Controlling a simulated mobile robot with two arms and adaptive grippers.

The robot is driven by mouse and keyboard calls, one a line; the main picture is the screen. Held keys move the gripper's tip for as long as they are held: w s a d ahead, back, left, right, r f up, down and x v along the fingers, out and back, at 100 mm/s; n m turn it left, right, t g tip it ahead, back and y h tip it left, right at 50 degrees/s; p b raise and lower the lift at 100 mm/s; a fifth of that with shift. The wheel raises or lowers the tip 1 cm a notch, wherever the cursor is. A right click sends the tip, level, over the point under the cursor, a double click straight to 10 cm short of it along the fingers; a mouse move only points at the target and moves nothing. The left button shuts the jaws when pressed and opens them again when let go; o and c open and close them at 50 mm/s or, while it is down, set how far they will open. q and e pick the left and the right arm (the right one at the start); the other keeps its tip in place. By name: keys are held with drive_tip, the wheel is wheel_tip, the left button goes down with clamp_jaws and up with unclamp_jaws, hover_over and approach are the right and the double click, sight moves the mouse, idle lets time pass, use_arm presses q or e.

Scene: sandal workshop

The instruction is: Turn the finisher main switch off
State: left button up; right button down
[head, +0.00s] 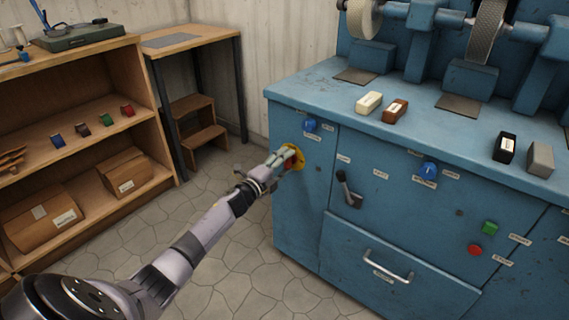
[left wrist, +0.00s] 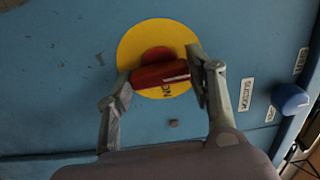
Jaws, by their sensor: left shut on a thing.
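The finisher main switch is a red rotary handle (left wrist: 160,75) on a round yellow plate (left wrist: 137,44), which also shows in the head view (head: 299,157) on the blue finisher's left panel. In the left wrist view the handle lies nearly level across the picture. Black lettering that seems to read "ON" shows on the plate just below it. My left gripper (head: 289,160) is shut on the handle, one finger at each end in the wrist view (left wrist: 163,77). It hides much of the switch in the head view. My right gripper is not in view.
The blue finisher (head: 295,220) carries a blue knob (head: 310,125) above the switch, a black lever (head: 348,190), another blue knob (head: 429,171), green (head: 490,228) and red (head: 475,250) buttons, and a drawer handle (head: 386,267). A wooden shelf (head: 85,150) stands left; the floor between is clear.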

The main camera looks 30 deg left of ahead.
use_arm(q)
drive_tip(key=o, duration=1.2)
drive_tip(key=shift+s, duration=0.15)
drive_tip(key=s, duration=0.7)
drive_tip(key=s+a, duration=0.1)
drive_tip(key=s, duration=0.3)
drive_tip(key=shift+s, duration=0.35)
